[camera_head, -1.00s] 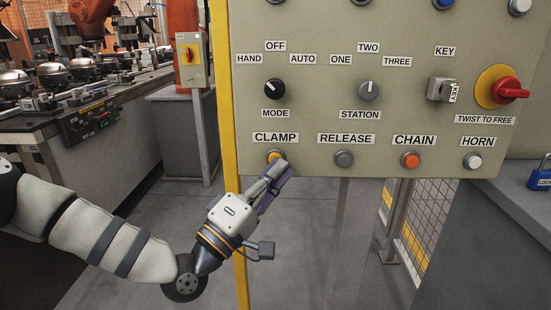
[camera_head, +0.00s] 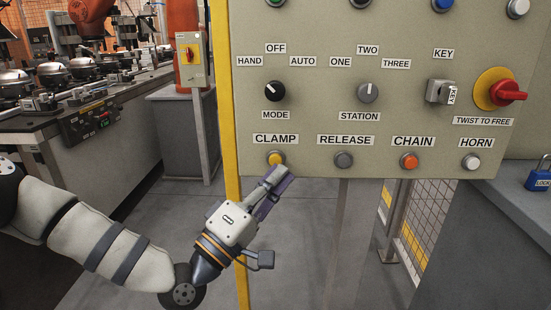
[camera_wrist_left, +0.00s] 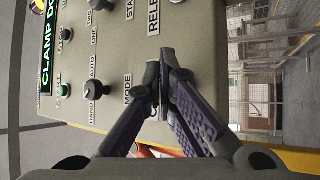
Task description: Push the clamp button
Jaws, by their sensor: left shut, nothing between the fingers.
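The clamp button (camera_head: 275,158) is a yellow round push button under the CLAMP label (camera_head: 275,140), at the lower left of the beige control panel (camera_head: 320,110). In the head view it shows whole. My left gripper (camera_head: 279,178) is shut and empty, its fingertips just below and slightly right of the button, with a small gap in the picture. In the left wrist view the shut fingertips (camera_wrist_left: 160,70) stand in front of the panel, and the clamp button cannot be made out behind them. A display there reads "CLAMP DO" (camera_wrist_left: 46,60), cut off. My right gripper is not in view.
To the right along the same row are the grey release button (camera_head: 344,160), orange chain button (camera_head: 409,161) and white horn button (camera_head: 471,162). A red twist knob (camera_head: 508,92) is at the right. Open floor lies below the panel.

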